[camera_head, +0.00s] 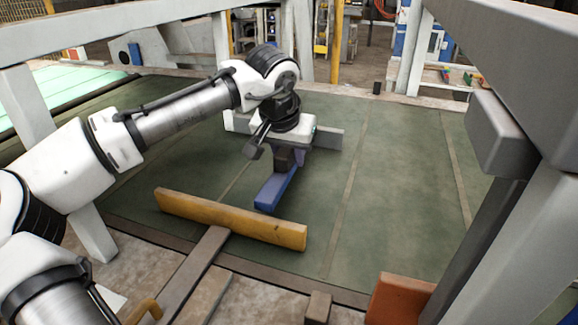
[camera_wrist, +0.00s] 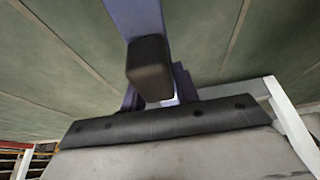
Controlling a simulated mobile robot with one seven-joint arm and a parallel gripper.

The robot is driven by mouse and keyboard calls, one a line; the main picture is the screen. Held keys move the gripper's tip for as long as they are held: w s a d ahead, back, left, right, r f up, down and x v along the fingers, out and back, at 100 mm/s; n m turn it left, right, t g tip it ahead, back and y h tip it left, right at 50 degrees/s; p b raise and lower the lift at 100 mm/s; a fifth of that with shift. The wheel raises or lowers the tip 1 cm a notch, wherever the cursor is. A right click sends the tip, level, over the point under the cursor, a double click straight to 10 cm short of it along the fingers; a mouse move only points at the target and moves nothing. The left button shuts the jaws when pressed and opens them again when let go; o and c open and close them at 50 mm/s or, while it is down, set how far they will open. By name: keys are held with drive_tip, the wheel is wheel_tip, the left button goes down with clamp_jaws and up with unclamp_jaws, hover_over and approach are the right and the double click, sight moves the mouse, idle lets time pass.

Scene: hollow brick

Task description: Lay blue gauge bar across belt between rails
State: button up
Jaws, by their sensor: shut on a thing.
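The blue gauge bar (camera_head: 272,193) is in my gripper (camera_head: 287,162) over the green belt (camera_head: 390,190), in the gap between the yellow rail (camera_head: 230,218) and the grey rail (camera_head: 328,138). Its near end points toward the yellow rail; its far end is hidden behind my gripper and wrist. I cannot tell whether the bar touches the belt or is slightly above it. In the wrist view the blue bar (camera_wrist: 137,16) runs up from my gripper's dark finger (camera_wrist: 150,68), with the belt behind it. The other finger is mostly hidden.
A brown arm (camera_head: 190,275) joins the yellow rail from the front. A grey frame post (camera_head: 505,235) and beam stand at the right, an orange block (camera_head: 398,300) at the front right. The belt right of the bar is clear.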

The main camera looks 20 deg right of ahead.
sight(285, 150)
drive_tip(key=shift+f, duration=1.85)
drive_tip(key=shift+f, duration=0.15)
drive_tip(key=o, duration=1.1)
drive_tip(key=shift+r+p, duration=0.4)
drive_tip(key=shift+p, duration=0.05)
drive_tip(key=p+v, duration=0.5)
drive_tip(key=v, duration=0.6)
drive_tip(key=shift+s+a+r, duration=0.1)
drive_tip(key=shift+s+r, duration=0.05)
drive_tip(key=shift+r, duration=0.1)
